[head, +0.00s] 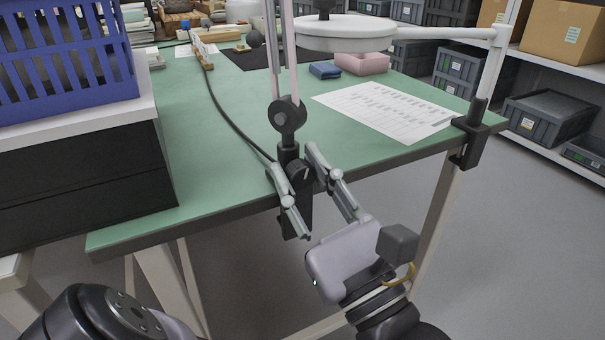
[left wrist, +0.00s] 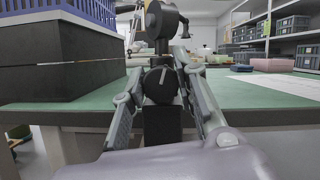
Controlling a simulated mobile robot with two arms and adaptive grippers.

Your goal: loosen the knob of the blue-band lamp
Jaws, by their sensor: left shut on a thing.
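A lamp's clamp post (head: 288,152) stands at the front edge of the green table, with a dark joint and pale arm rods above it. Its round dark knob (head: 299,171) faces me; in the left wrist view the knob (left wrist: 161,86) shows a pale line, tilted right of upright. My left gripper (head: 294,165) has a finger on each side of the knob and is shut on it. The fingers partly cover the knob's sides. I see no blue band on this lamp in these views. My right gripper is not in view.
A blue crate (head: 65,60) stands on a black-sided unit at left. A white magnifier lamp (head: 345,32) is clamped at the table's right corner (head: 470,140). A printed sheet (head: 385,110), pink box (head: 362,63) and black cable (head: 225,115) lie on the table (head: 190,130).

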